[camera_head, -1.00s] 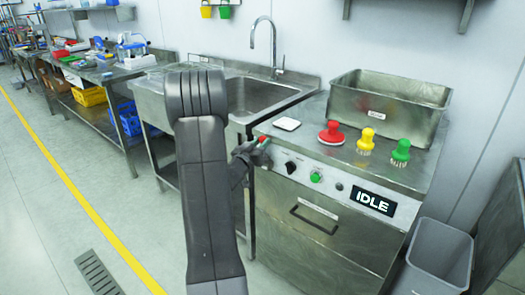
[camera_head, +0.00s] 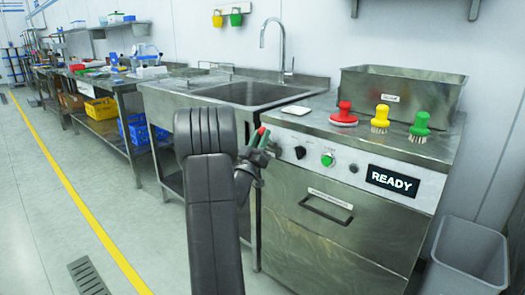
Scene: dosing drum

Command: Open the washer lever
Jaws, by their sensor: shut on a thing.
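The washer (camera_head: 335,235) is a steel cabinet with a front panel and a drawer-like door with a dark handle (camera_head: 326,208). Its display (camera_head: 392,182) reads READY. The washer lever (camera_head: 265,135), with a red and green end, shows at the panel's left corner. My gripper (camera_head: 257,153) is at this corner, shut on the lever, partly hidden behind my dark arm. The jaws' exact hold is too small to see. A black knob (camera_head: 300,152) and a green button (camera_head: 327,160) sit right of it.
A red brush (camera_head: 344,115), yellow brush (camera_head: 380,119), green brush (camera_head: 420,127) and steel bin (camera_head: 400,93) stand on the washer top. A sink (camera_head: 250,93) adjoins on the left. A grey waste bin (camera_head: 468,258) stands at right. The floor at left is clear.

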